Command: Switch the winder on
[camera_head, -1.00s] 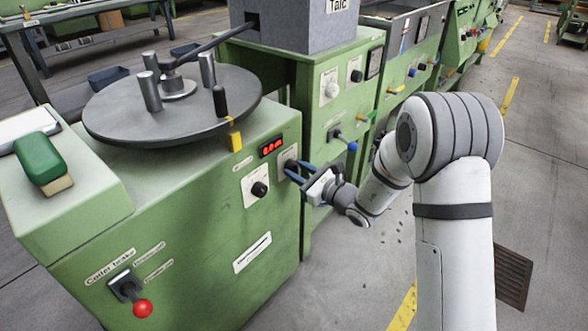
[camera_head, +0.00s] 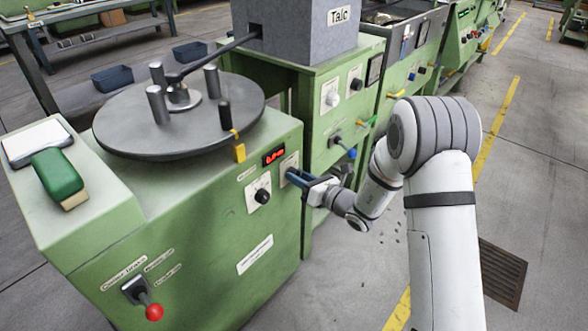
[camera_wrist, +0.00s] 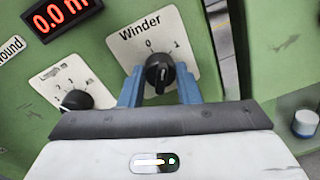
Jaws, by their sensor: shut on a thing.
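The winder switch is a black rotary knob (camera_wrist: 160,73) on a white plate marked "Winder", with 0 and 1 above it, in the wrist view. The white plate (camera_head: 289,164) also shows on the green coiler's front in the head view, where my fingers largely hide the knob. My gripper (camera_wrist: 160,88) has its blue fingers on either side of the knob and is shut on it. The knob's pale pointer mark is small; I cannot tell surely whether it points to 0 or 1. In the head view my gripper (camera_head: 292,176) is at the panel's right edge.
A red display (camera_wrist: 62,14) reads 0.0 m. A smaller length knob (camera_wrist: 75,100) sits left of the winder plate. A round grey turntable (camera_head: 180,115) tops the coiler. A red-tipped brake lever (camera_head: 153,311) is low on the left. Open floor lies to the right.

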